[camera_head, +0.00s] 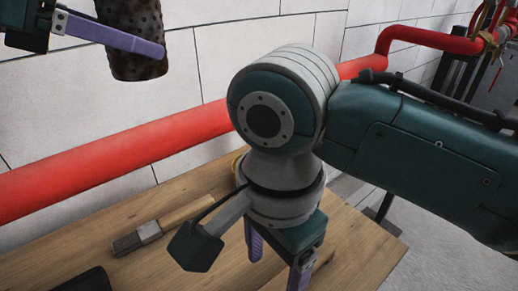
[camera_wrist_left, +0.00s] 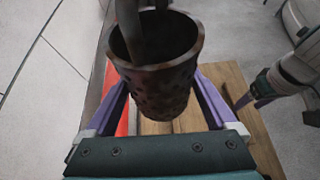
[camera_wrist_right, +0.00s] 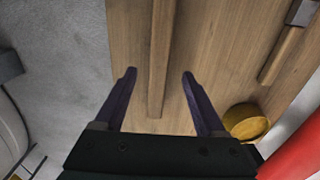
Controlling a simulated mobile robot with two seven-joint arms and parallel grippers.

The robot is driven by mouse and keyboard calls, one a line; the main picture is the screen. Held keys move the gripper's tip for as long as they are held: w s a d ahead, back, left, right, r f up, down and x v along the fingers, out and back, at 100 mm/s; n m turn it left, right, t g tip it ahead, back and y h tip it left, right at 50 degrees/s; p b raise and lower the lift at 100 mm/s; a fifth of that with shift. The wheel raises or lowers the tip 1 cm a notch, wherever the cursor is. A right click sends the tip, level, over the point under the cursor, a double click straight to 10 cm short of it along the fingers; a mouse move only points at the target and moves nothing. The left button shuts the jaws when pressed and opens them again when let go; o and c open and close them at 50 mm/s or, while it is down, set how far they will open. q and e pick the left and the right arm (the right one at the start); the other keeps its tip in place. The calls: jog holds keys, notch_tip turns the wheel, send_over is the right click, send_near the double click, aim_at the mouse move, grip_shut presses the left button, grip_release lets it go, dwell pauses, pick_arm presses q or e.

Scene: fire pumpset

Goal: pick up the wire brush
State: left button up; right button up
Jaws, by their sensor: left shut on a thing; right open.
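In the right wrist view a long wooden bar or handle (camera_wrist_right: 160,45) lies on the table between the spread fingers of my right gripper (camera_wrist_right: 159,75). Its far end is out of view, so I cannot tell if it is the wire brush. In the head view my right gripper (camera_head: 276,262) points down at the table, open. A brush with a wooden handle, metal band and dark bristles (camera_head: 148,234) lies to its left; its handle also shows in the right wrist view (camera_wrist_right: 280,57). My left gripper (camera_head: 122,38) is shut on a dark, rusty perforated cylinder (camera_head: 133,45), held raised.
The wooden table (camera_head: 85,236) stands beside a red pipe (camera_head: 110,155) along a white block wall. A yellow round object (camera_wrist_right: 246,121) lies right of my right gripper in its wrist view. A dark object (camera_head: 85,281) is at the table's lower left.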

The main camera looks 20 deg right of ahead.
aim_at(273, 290)
jog(key=shift+f, duration=2.55)
jog(key=shift+f, duration=0.25)
jog(key=shift+c, duration=0.3)
grip_shut()
